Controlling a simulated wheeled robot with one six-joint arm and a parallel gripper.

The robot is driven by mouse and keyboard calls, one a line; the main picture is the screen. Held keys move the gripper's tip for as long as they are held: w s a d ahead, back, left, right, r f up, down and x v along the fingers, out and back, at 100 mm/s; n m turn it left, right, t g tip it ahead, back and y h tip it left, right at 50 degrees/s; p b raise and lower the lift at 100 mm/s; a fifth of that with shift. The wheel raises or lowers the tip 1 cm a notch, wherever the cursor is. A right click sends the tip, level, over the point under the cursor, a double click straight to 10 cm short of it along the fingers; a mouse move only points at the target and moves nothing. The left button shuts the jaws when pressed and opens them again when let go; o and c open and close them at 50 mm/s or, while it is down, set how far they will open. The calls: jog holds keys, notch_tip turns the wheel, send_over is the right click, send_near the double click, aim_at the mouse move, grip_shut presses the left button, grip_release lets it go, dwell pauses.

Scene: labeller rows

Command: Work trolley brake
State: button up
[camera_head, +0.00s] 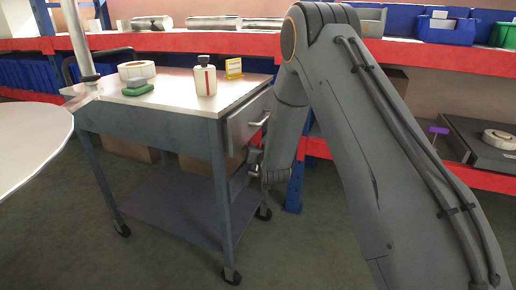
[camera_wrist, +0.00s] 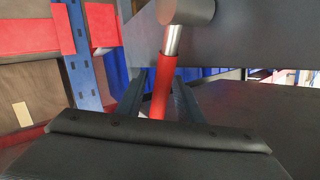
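The work trolley (camera_head: 165,120) stands left of my arm, with a pale top, grey frame, a lower shelf (camera_head: 175,205) and caster wheels (camera_head: 231,275). In the wrist view, a lever with a red grip (camera_wrist: 164,84) hangs from a silver rod and a dark round hub (camera_wrist: 187,10); I take it for the brake lever. My gripper (camera_wrist: 162,98) has one dark finger on each side of the red grip, with gaps showing, so it looks open around it. In the head view my gripper (camera_head: 265,174) is beside the trolley's right side; the lever is not clear there.
On the trolley top are a label roll (camera_head: 137,72), a green block (camera_head: 138,87), a bottle (camera_head: 205,77) and a yellow holder (camera_head: 234,68). Red-and-blue racking (camera_head: 200,43) stands behind. A round pale table (camera_head: 30,130) is at left. Floor in front is clear.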

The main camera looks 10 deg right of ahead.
jog(key=p+v, duration=0.1)
jog(key=v, duration=0.6)
jog(key=shift+s, duration=0.35)
jog(key=shift+r, duration=0.1)
jog(key=shift+d, duration=0.1)
jog(key=c, duration=0.6)
jog(key=shift+s+d+r+n+p, duration=0.25)
jog(key=shift+n+p, duration=0.1)
jog(key=shift+n, duration=0.25)
grip_shut()
jog(key=s+d+r+n+g+y+p, duration=0.1)
jog(key=s+d+r+n+y+p, duration=0.15)
jog(key=s+n, duration=0.55)
jog(key=s+d+r+n+g+y+p, duration=0.1)
jog(key=s+r+n+y+p, duration=0.2)
jog(key=n, duration=0.9)
jog(key=w+a+f, duration=0.3)
jog(key=w+f, duration=0.2)
jog(key=w, duration=0.5)
jog(key=shift+w+a+f+b, duration=0.3)
jog(key=shift+w+f+b, duration=0.05)
jog(key=shift+w+f, duration=0.05)
